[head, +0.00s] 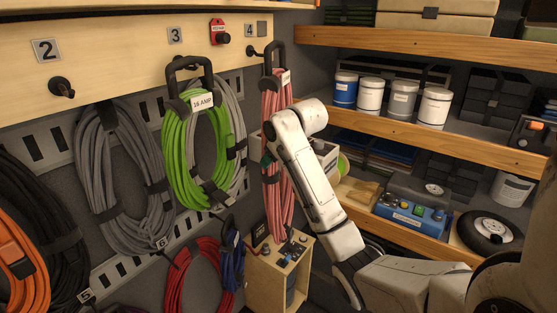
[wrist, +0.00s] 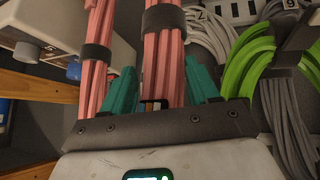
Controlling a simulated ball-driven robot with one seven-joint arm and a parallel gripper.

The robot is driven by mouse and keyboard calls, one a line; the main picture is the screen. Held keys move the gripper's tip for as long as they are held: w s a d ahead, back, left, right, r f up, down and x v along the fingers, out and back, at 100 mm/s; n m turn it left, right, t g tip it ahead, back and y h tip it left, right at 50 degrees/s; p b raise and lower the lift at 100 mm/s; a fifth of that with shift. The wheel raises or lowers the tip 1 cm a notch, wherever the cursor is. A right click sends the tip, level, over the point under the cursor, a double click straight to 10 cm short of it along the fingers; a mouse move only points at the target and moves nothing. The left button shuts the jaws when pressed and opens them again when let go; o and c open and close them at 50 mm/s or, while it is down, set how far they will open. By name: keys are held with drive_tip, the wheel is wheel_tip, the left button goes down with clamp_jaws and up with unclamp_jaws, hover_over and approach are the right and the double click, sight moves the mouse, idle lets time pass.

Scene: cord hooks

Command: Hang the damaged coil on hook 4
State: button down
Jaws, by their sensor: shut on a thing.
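A pink-red cord coil (head: 278,185) with a black handle (head: 275,48), black straps and a small label hangs upright below the 4 plate. Hook 4 (head: 252,52) is a dark peg beside the handle's left side; I cannot tell whether it passes through the handle. My gripper (head: 268,160) is at the coil's middle, partly hidden behind it. In the wrist view, the teal fingers (wrist: 160,88) are shut on part of the pink coil (wrist: 165,50), with another strand bundle at left.
A green coil (head: 200,160) labelled 16 AMP hangs under plate 3, close left of the pink one. Hook 2 (head: 62,88) is bare. A red tag (head: 219,32) sits between plates 3 and 4. A wooden box (head: 280,270) stands below; shelves (head: 430,140) fill the right.

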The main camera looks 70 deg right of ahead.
sight(266, 142)
drive_tip(key=w+d+b, duration=0.1)
drive_tip(key=w+b, duration=0.1)
drive_tip(key=w, duration=0.4)
drive_tip(key=shift+w+d+f, duration=0.15)
drive_tip(key=shift+d+f, duration=0.1)
drive_tip(key=shift+f, duration=0.2)
idle(0.4)
drive_tip(key=shift+f, duration=0.1)
idle(0.6)
drive_tip(key=shift+c, duration=1)
unclamp_jaws()
drive_tip(key=shift+f, duration=0.1)
drive_tip(key=b+v, duration=0.1)
drive_tip(key=v, duration=0.9)
drive_tip(key=shift+a+r+b, duration=0.2)
drive_tip(key=shift+r+b, duration=0.1)
drive_tip(key=shift+b, duration=0.1)
